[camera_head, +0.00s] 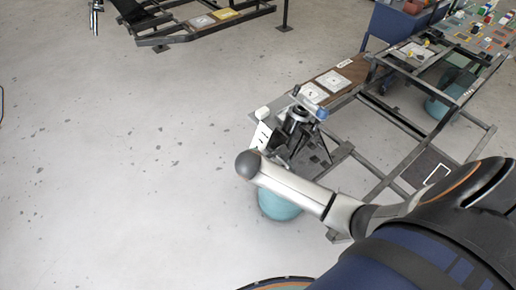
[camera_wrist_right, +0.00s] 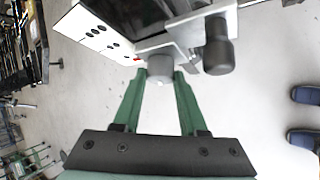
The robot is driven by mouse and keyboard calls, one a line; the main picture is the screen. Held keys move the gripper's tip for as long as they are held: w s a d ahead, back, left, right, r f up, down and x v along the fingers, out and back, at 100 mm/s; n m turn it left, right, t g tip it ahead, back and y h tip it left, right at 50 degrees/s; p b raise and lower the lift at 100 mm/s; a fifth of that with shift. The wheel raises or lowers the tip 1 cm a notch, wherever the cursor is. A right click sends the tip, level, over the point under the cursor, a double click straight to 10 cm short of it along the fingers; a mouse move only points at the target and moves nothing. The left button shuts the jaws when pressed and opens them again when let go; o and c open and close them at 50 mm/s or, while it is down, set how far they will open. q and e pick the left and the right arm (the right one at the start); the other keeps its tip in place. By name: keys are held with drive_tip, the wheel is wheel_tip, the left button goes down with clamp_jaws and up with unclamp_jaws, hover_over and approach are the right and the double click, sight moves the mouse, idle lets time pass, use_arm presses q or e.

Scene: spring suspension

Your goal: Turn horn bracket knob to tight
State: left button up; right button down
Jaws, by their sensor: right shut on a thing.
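In the right wrist view, a grey round knob (camera_wrist_right: 160,67) sits under a light metal bracket (camera_wrist_right: 190,30). My right gripper (camera_wrist_right: 161,76) has its two green fingers on either side of this knob and is shut on it. A black cylindrical part (camera_wrist_right: 218,52) hangs from the bracket just right of the knob. The knob's tight or loose marking cannot be made out. In the head view, my right arm reaches in from the right towards the near end of the frame, and the knob cannot be made out there. My left gripper is not in view.
A white panel with black dots (camera_wrist_right: 95,32) stands close on the left of the knob. In the head view, a dark metal frame (camera_head: 400,120) extends to the upper right, with a teal drum (camera_head: 278,205) under its near end. The floor (camera_head: 120,170) on the left is clear.

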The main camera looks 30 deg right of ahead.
use_arm(q)
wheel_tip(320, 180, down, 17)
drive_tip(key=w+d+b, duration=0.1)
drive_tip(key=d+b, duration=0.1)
drive_tip(key=b, duration=1.9)
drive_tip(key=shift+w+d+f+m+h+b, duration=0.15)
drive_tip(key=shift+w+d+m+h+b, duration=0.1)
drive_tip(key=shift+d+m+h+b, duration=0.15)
use_arm(e)
drive_tip(key=m+t+h, duration=0.2)
drive_tip(key=m, duration=0.2)
drive_tip(key=f+m+t+h, duration=0.1)
drive_tip(key=m+t+h, duration=0.1)
drive_tip(key=m+h, duration=0.1)
drive_tip(key=m+t+h, duration=0.2)
drive_tip(key=m+t, duration=0.1)
drive_tip(key=m, duration=0.1)
drive_tip(key=shift+s+a+f+m, duration=0.2)
drive_tip(key=shift+s+a+m, duration=0.05)
drive_tip(key=shift+m, duration=0.15)
drive_tip(key=shift+c, duration=2.2)
unclamp_jaws()
drive_tip(key=shift+r, duration=0.1)
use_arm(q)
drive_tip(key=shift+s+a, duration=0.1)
